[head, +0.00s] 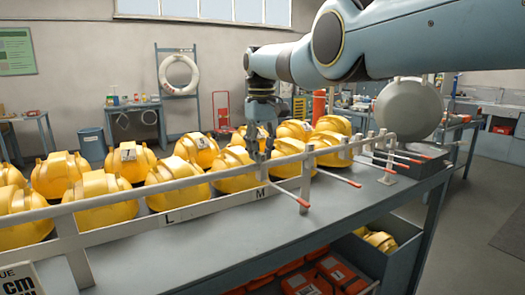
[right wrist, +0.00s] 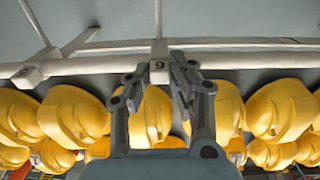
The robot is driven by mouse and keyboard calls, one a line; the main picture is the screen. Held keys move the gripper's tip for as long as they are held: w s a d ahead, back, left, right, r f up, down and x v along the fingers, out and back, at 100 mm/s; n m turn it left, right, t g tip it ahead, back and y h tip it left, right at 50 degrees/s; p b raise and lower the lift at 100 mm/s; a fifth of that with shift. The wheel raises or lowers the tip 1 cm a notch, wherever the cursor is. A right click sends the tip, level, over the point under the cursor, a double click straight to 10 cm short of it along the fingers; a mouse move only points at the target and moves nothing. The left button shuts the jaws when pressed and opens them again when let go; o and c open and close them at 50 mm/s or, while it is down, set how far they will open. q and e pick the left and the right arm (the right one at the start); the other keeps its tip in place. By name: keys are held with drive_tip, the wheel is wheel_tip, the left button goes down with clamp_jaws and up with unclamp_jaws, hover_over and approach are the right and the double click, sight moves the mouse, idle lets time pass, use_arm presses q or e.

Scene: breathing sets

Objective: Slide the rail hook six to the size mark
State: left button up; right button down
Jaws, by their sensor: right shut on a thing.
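My right gripper (head: 262,150) comes down from above onto the pale rail (head: 110,205). It is shut on the small white block of a hook (right wrist: 159,72), seen between the fingers in the right wrist view. The block's digit looks like a 9 there, which may be a 6 upside down. The hook's red-tipped prong (head: 290,194) points to the front right, near the letter M (head: 261,193) on the white strip under the rail. The letter L (head: 169,219) is further left. My left gripper is not in view.
Several other red-tipped hooks (head: 340,179) stand to the right on the rail. Another block (right wrist: 28,76) sits at the left in the right wrist view. Yellow helmet-like units (head: 100,195) crowd the bench behind the rail. The bench top (head: 230,240) in front is clear.

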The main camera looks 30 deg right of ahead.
drive_tip(key=shift+d, duration=0.1)
drive_tip(key=c, duration=1.2)
unclamp_jaws()
drive_tip(key=shift+w, duration=0.1)
drive_tip(key=shift+o, duration=0.2)
wheel_tip(320, 180, up, 12)
drive_tip(key=shift+f, duration=0.1)
